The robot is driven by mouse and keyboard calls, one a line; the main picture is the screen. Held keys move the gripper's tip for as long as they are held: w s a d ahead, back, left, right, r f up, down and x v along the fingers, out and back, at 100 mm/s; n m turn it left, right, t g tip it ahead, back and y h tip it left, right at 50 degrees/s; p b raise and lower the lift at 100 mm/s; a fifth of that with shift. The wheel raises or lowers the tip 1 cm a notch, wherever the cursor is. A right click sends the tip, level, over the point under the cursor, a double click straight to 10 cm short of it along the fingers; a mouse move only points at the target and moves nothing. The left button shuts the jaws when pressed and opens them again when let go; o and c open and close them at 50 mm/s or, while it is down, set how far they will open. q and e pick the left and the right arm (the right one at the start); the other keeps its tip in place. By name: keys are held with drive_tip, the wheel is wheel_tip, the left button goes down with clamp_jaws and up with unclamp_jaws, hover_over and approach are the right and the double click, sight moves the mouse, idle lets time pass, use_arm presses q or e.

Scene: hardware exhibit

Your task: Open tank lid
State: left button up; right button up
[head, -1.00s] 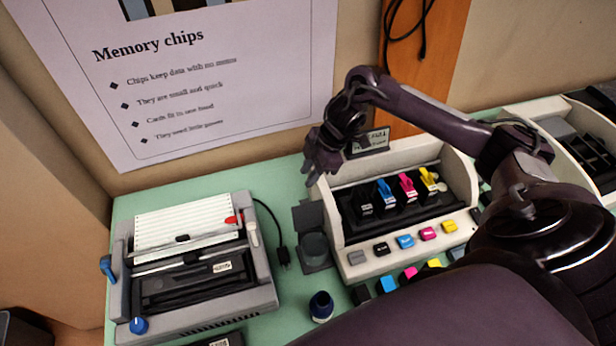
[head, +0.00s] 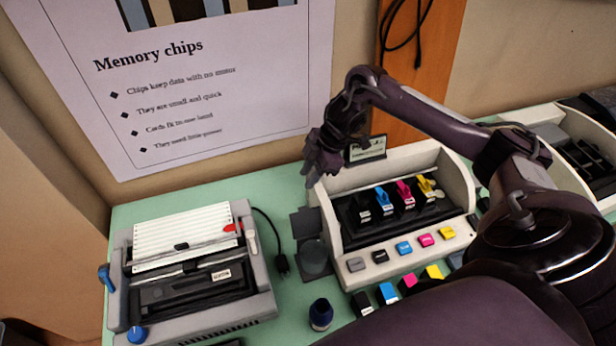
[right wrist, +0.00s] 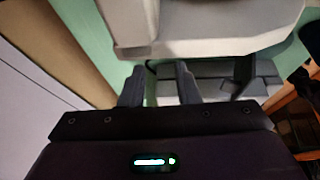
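A white printer-like unit (head: 457,170) stands at centre right, with a row of black tanks (head: 352,216) topped by blue, magenta and yellow levers. On its left side is a dark grey part with a flat square flap (head: 303,223) and a round section (head: 313,258); I cannot tell whether this is the tank lid. My right gripper (head: 313,165) hangs above the unit's back left corner, apart from the flap. In the right wrist view its fingers (right wrist: 159,86) are apart with nothing held. My left gripper is out of view.
A dark blue bottle (head: 321,314) stands in front of the round part. Coloured blocks (head: 388,293) lie along the unit's front. A small sign (head: 367,149) stands behind the unit.

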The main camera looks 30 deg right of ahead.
drive_tip(key=v, duration=0.6)
drive_tip(key=shift+s+r+b, duration=0.15)
drive_tip(key=shift+r+b, duration=0.05)
drive_tip(key=shift+b, duration=0.15)
